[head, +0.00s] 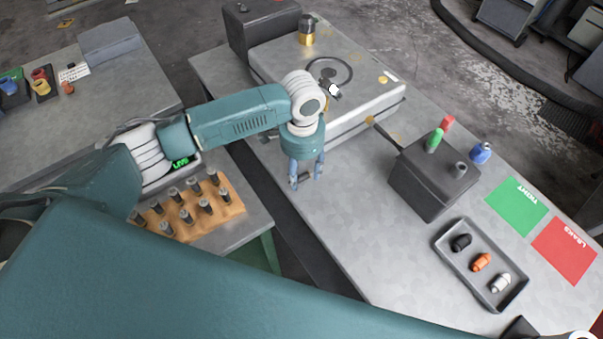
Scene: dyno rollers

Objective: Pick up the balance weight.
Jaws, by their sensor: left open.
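I cannot tell for sure which thing is the balance weight. A brass cylinder with a dark top (307,36) stands upright on the far part of the grey flat-topped unit (372,106) and looks most like a weight. My left gripper (306,181) is open and points down over the bench, in front of that unit and well apart from the brass cylinder. Its arm comes in from the left and hides part of the unit's near left side. My right gripper does not show.
A dark box (431,182) with red and green parts stands right of the gripper. A tray (447,253) holds black, orange and white fittings. Green (517,205) and red (565,250) mats lie at right. A wooden block (185,228) holds several dark pegs. Bench space below the gripper looks clear.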

